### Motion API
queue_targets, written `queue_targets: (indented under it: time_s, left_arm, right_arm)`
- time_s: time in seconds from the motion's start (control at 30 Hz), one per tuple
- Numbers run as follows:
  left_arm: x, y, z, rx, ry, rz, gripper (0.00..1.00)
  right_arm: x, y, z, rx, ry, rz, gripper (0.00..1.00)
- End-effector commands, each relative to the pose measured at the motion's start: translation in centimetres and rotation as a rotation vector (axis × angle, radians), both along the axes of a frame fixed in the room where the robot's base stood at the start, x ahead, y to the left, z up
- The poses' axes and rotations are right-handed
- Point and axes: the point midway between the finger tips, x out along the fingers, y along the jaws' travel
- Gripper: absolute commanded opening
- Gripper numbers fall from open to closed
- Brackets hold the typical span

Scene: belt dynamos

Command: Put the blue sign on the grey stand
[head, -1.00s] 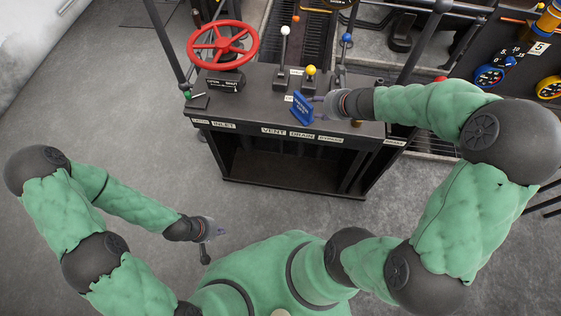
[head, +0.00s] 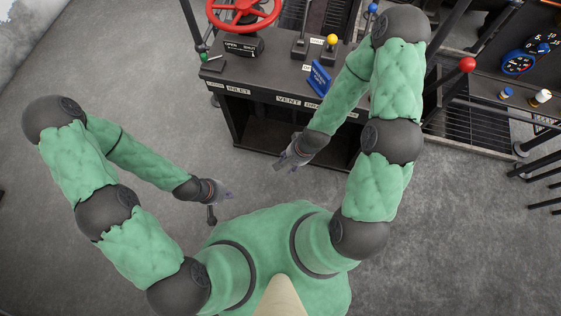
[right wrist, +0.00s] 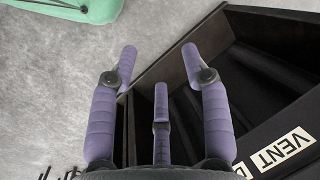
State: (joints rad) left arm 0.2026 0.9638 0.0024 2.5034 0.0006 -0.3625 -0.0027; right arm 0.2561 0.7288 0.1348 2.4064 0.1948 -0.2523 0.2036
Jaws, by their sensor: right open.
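The blue sign (head: 320,78) stands tilted on the console top, near its front edge, in the head view. I cannot make out a grey stand separately; whatever is under or behind the sign is hidden. My right gripper (head: 284,163) is below and in front of the console, apart from the sign. In the right wrist view its fingers (right wrist: 160,72) are spread with nothing between them. My left gripper (head: 224,193) hangs over the floor at the lower left, far from the sign; its finger gap is too small to judge.
The dark console (head: 262,78) carries a red wheel (head: 243,12), a yellow-knobbed lever (head: 331,41) and a blue-knobbed lever (head: 372,9). The floor in front is clear.

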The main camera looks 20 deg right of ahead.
Motion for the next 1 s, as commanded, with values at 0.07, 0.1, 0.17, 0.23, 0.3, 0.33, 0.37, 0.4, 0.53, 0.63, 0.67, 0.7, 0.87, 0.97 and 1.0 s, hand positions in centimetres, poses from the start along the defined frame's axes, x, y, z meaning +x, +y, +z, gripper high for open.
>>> queue_targets:
  time_s: [0.07, 0.1, 0.17, 0.23, 0.3, 0.33, 0.37, 0.4, 0.53, 0.63, 0.67, 0.7, 0.87, 0.97, 1.0]
  left_arm:
    - [0.0, 0.0, 0.0, 0.0, 0.0, 0.0, 0.0]
    - [0.0, 0.0, 0.0, 0.0, 0.0, 0.0, 0.0]
    - [0.0, 0.0, 0.0, 0.0, 0.0, 0.0, 0.0]
    - [0.0, 0.0, 0.0, 0.0, 0.0, 0.0, 0.0]
    - [0.0, 0.0, 0.0, 0.0, 0.0, 0.0, 0.0]
    - [0.0, 0.0, 0.0, 0.0, 0.0, 0.0, 0.0]
    - [0.0, 0.0, 0.0, 0.0, 0.0, 0.0, 0.0]
    - [0.0, 0.0, 0.0, 0.0, 0.0, 0.0, 0.0]
    - [0.0, 0.0, 0.0, 0.0, 0.0, 0.0, 0.0]
    - [0.0, 0.0, 0.0, 0.0, 0.0, 0.0, 0.0]
    - [0.0, 0.0, 0.0, 0.0, 0.0, 0.0, 0.0]
    - [0.0, 0.0, 0.0, 0.0, 0.0, 0.0, 0.0]
    - [0.0, 0.0, 0.0, 0.0, 0.0, 0.0, 0.0]
    - [0.0, 0.0, 0.0, 0.0, 0.0, 0.0, 0.0]
    - [0.0, 0.0, 0.0, 0.0, 0.0, 0.0, 0.0]
  right_arm:
    - [-1.5, 1.8, -1.2, 0.008, -0.013, 0.154, 0.48]
    - [-2.2, 2.5, -1.6, 0.013, -0.024, 0.221, 0.48]
    - [-2.9, 3.4, -2.1, 0.02, -0.04, 0.305, 0.48]
    - [-3.6, 4.2, -2.5, 0.028, -0.055, 0.379, 0.48]
    - [-4.0, 4.7, -2.7, 0.035, -0.066, 0.426, 0.48]
    - [-4.1, 4.8, -2.8, 0.036, -0.069, 0.439, 0.48]
    - [-4.2, 4.9, -2.8, 0.038, -0.072, 0.448, 0.48]
    - [-4.3, 5.0, -2.9, 0.038, -0.074, 0.456, 0.48]
    - [-4.3, 5.0, -2.9, 0.038, -0.074, 0.458, 0.48]
    - [-4.3, 5.0, -2.9, 0.038, -0.074, 0.456, 0.48]
    - [-4.3, 5.0, -2.9, 0.038, -0.074, 0.456, 0.48]
    - [-4.3, 5.0, -2.9, 0.038, -0.074, 0.455, 0.48]
    - [-4.3, 5.0, -2.9, 0.038, -0.074, 0.455, 0.48]
    - [-4.3, 5.0, -2.9, 0.038, -0.074, 0.455, 0.48]
    - [-4.3, 5.0, -2.9, 0.038, -0.074, 0.455, 0.48]
